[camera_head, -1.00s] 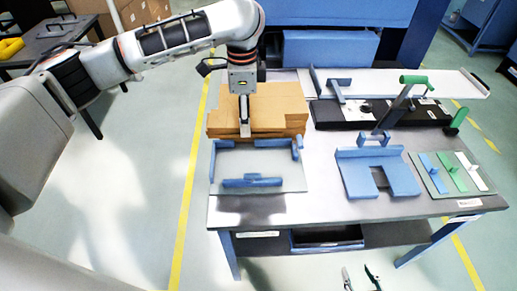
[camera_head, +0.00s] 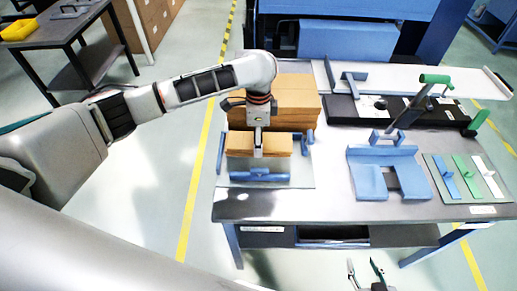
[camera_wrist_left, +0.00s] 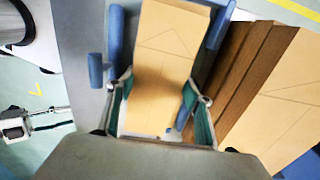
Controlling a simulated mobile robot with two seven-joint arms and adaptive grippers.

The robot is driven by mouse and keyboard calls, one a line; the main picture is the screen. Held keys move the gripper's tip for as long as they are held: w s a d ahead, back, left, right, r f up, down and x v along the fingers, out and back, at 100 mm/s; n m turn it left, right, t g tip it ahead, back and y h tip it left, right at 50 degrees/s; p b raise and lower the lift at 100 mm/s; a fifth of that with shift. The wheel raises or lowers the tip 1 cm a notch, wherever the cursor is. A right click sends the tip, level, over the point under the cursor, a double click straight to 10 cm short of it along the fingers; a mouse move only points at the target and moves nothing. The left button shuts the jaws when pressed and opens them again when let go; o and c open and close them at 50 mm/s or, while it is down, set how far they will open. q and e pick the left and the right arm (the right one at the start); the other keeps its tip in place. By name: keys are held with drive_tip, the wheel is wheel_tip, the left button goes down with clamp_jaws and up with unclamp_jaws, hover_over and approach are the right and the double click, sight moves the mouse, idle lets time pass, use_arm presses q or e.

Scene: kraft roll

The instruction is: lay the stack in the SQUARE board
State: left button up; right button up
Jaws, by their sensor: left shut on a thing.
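The stack (camera_head: 278,146) is a small block of brown kraft sheets. My left gripper (camera_head: 258,152) is shut on it. The stack is over the grey board (camera_head: 300,180) with blue stops, at the table's front left, which I take for the SQUARE board. In the left wrist view the stack (camera_wrist_left: 168,50) reaches away between the fingers, with blue stops on both sides. I cannot tell whether it touches the board. The front blue stop (camera_head: 260,176) is clear of it. My right gripper (camera_head: 364,272) is open and empty at the bottom, in front of the table.
A larger pile of brown sheets (camera_head: 295,100) stands right behind the board. To the right are a blue cut-out fixture (camera_head: 370,181), a black device with a green-handled lever (camera_head: 437,79), and a plate with coloured strips (camera_head: 440,192). Bare table lies between board and fixture.

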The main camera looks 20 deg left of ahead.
use_arm(q)
wheel_tip(320, 180, down, 4)
drive_tip(key=shift+r, duration=0.15)
drive_tip(key=shift+f, duration=0.55)
drive_tip(key=shift+f, duration=0.1)
drive_tip(key=o, duration=1.3)
